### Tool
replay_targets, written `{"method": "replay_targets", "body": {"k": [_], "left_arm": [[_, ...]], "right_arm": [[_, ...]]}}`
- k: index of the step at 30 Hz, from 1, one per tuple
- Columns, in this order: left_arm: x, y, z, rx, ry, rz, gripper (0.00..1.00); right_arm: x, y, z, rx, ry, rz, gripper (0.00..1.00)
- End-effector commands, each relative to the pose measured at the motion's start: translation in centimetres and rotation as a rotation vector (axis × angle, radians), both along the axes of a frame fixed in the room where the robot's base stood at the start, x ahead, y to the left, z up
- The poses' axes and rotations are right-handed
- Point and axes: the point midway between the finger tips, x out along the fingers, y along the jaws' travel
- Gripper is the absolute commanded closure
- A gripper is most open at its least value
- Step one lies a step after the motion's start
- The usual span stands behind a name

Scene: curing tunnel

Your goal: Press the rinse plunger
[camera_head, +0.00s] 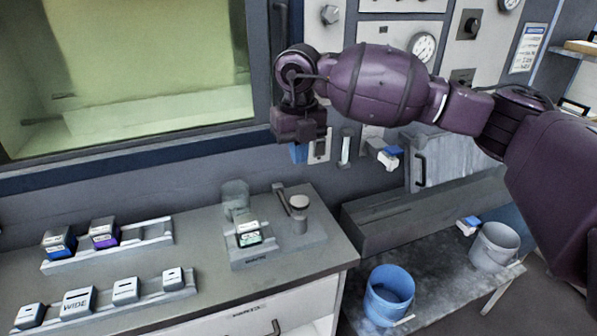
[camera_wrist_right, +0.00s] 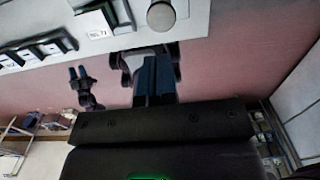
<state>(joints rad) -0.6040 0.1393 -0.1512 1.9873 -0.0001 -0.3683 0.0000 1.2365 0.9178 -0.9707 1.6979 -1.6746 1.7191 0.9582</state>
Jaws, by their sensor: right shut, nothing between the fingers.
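The rinse plunger (camera_head: 298,205) appears to be the upright post with a round pale cap at the right end of the counter, beside a bent lever arm. A round pale cap also shows at the top of the right wrist view (camera_wrist_right: 161,16). My right gripper (camera_head: 299,153) points down with blue fingers, above and behind the plunger and clear of it; it is shut and empty. Its fingers show in the right wrist view (camera_wrist_right: 155,75).
Several labelled blocks sit in racks (camera_head: 155,233) at left. A window (camera_head: 130,70) is behind. A blue bucket (camera_head: 389,294) and grey bucket (camera_head: 494,245) stand on a lower bench at right.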

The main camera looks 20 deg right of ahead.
Motion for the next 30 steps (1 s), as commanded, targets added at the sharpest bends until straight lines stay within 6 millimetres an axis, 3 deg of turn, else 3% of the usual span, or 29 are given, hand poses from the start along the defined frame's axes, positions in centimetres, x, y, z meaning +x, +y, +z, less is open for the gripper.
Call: {"method": "replay_targets", "body": {"k": [7,30], "left_arm": [[0.3,0.0,0.3,0.001,-0.006,-0.001,0.57],[0.3,0.1,0.3,0.004,-0.007,-0.002,0.57]], "right_arm": [[0.0,0.0,1.7,-0.001,0.0,0.0,1.0],[0.0,0.0,1.7,0.0,0.0,-0.001,1.0]]}}
